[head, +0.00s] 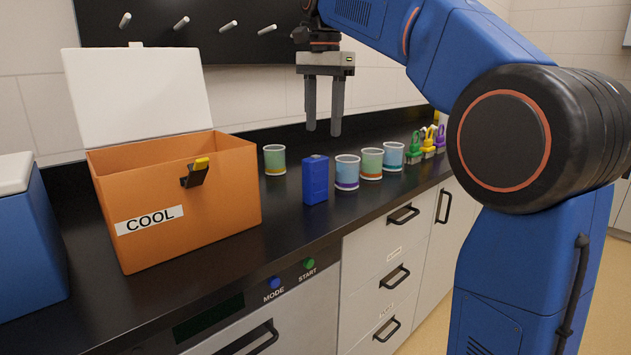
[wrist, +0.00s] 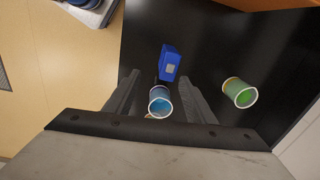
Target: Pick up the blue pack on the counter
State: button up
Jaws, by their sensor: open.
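The blue pack (head: 315,180) stands upright on the black counter (head: 330,222), right of the orange box and left of the row of cups. In the wrist view the blue pack (wrist: 169,62) shows from above, beyond my fingertips and a little right of the midline between them. My gripper (head: 324,132) is open and empty, pointing down above the counter behind the pack and apart from it. In the wrist view my gripper's fingers (wrist: 160,85) spread on both sides of a cup with a blue inside (wrist: 160,100), which lies lower in the picture than the pack.
An open orange box (head: 215,205) marked COOL stands left of the pack, its white lid (head: 135,95) raised. A green cup (head: 275,160) stands behind the pack. Several cups (head: 347,173) stand close on its right. Pegs (head: 228,26) stick out from the wall panel. Counter in front of the pack is clear.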

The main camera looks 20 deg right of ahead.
aim_at(317, 158)
jog(key=shift+m, duration=0.5)
jog(key=f, duration=0.3)
jog(key=w+f, duration=0.1)
jog(key=f, duration=0.3)
jog(key=w+f, duration=0.1)
jog(key=f, duration=0.2)
jog(key=shift+w+a+f, duration=0.15)
jog(key=shift+a+f, duration=0.2)
jog(key=shift+a, duration=0.05)
jog(key=shift+a+f, duration=0.2)
jog(key=shift+f, duration=2.45)
jog(key=c, duration=1.3)
